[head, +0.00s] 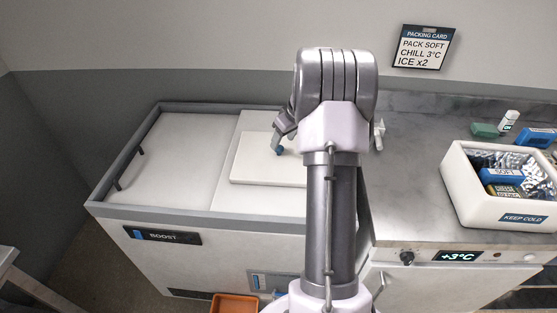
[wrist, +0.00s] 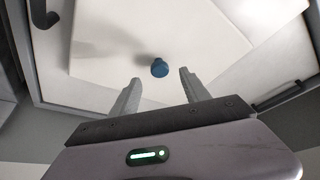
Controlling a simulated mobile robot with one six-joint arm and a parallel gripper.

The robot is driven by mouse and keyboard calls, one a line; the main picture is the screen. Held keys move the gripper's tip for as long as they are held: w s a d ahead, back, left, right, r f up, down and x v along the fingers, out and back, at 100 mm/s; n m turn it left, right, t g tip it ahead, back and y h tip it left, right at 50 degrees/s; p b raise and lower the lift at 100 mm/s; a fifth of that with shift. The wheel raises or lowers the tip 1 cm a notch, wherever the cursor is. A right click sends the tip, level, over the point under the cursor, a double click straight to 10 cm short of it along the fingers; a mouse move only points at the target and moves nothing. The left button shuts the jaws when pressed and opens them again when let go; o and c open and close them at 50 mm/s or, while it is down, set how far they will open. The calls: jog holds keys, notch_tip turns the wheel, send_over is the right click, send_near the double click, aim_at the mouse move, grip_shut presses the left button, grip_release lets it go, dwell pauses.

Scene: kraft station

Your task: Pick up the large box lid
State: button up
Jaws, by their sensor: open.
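The large box lid (head: 255,170) is a flat white slab with a small blue knob (head: 278,151). It lies on the white top of the chest marked BOOST, left of my arm. The wrist view shows the lid (wrist: 115,60) and its blue knob (wrist: 159,68). My gripper (head: 282,138) is over the lid beside the knob. In the wrist view, my gripper (wrist: 160,77) is open, with the knob in line with the gap between the fingertips. The fingers hold nothing. My arm hides the lid's right end in the head view.
A white KEEP COLD box (head: 470,197) holding packs stands on the steel counter (head: 415,185) at right. Green and blue items lie behind it. The chest (head: 195,108) has a raised grey rim and dark handles at left. An orange bin (head: 234,304) stands below.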

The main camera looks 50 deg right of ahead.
aim_at(280, 148)
jog(key=b+x, duration=0.1)
jog(key=x, duration=0.3)
jog(key=shift+d+f+b, duration=0.1)
jog(key=shift+f+b, duration=0.2)
jog(key=shift+f, duration=0.1)
jog(key=shift+r, duration=0.15)
grip_shut()
